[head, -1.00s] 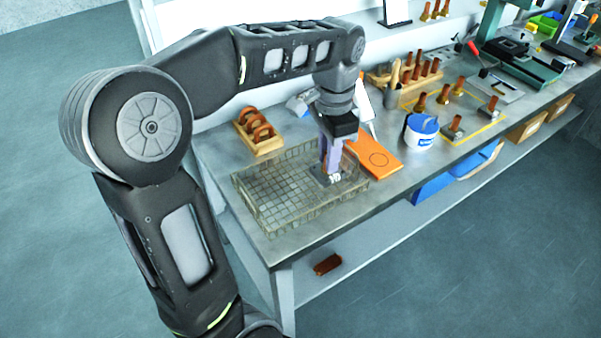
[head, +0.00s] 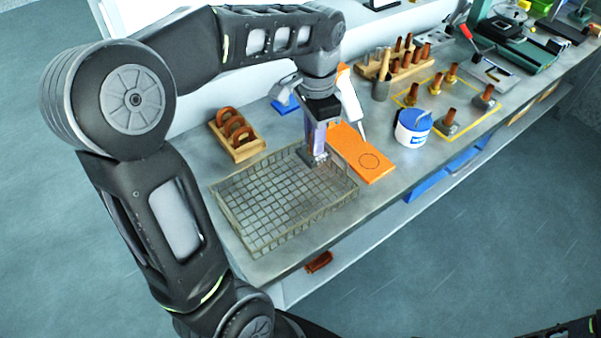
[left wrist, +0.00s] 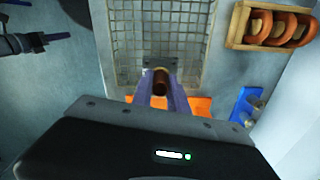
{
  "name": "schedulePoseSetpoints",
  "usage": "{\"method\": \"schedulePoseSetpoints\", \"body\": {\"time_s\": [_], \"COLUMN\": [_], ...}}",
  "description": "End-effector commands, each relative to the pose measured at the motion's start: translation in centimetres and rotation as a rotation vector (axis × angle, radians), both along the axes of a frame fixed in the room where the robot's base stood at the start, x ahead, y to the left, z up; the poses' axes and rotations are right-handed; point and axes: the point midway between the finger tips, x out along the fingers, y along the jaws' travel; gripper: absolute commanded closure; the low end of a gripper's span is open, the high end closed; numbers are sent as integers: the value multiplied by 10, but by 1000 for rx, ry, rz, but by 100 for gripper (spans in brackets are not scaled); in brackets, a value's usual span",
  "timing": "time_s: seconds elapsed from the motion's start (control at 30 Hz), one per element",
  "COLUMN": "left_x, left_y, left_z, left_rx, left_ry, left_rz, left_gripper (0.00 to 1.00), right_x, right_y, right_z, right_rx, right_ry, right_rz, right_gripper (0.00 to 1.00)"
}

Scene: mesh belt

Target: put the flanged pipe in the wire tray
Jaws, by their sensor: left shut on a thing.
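My left gripper (head: 317,135) is shut on the flanged pipe, pointing down at the tray's back right end. The pipe's grey square flange (head: 312,157) shows below the fingers. In the left wrist view the pipe's brown tube (left wrist: 160,82) stands between the fingers, with the flange overlapping the tray's near end. The wire tray (head: 268,212) is a shallow mesh basket on the bench; it looks empty and also shows in the left wrist view (left wrist: 160,30). I cannot tell the flange's exact height over the tray. My right gripper is out of view.
An orange board (head: 355,150) lies right of the tray. A wooden rack with copper rings (head: 238,137) stands behind its left side. A white and blue tub (head: 413,130) and several upright pipes in a yellow-marked area (head: 437,88) are farther right.

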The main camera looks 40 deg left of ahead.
Motion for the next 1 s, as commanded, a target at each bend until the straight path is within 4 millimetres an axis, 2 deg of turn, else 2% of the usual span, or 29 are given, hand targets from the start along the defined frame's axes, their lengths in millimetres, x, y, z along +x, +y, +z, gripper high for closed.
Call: {"method": "schedulePoseSetpoints", "body": {"time_s": [0.1, 0.2, 0.57, 0.83, 1.0], "left_x": [-1, -1, 0, -1, 0], "left_y": [0, 0, 0, 0, 0], "left_z": [-22, -35, -42, -72, -79], "left_rx": [0, 0, 0, 0, 0], "left_ry": [6, 2, -1, 4, -1], "left_rz": [0, 1, 1, 1, 2], "left_gripper": [100, 100, 100, 100, 100], "right_x": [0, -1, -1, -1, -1], "right_y": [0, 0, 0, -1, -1], "right_z": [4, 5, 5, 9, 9], "right_rx": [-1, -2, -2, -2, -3], "right_ry": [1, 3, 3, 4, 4], "right_rz": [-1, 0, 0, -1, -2], "right_gripper": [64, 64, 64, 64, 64]}}
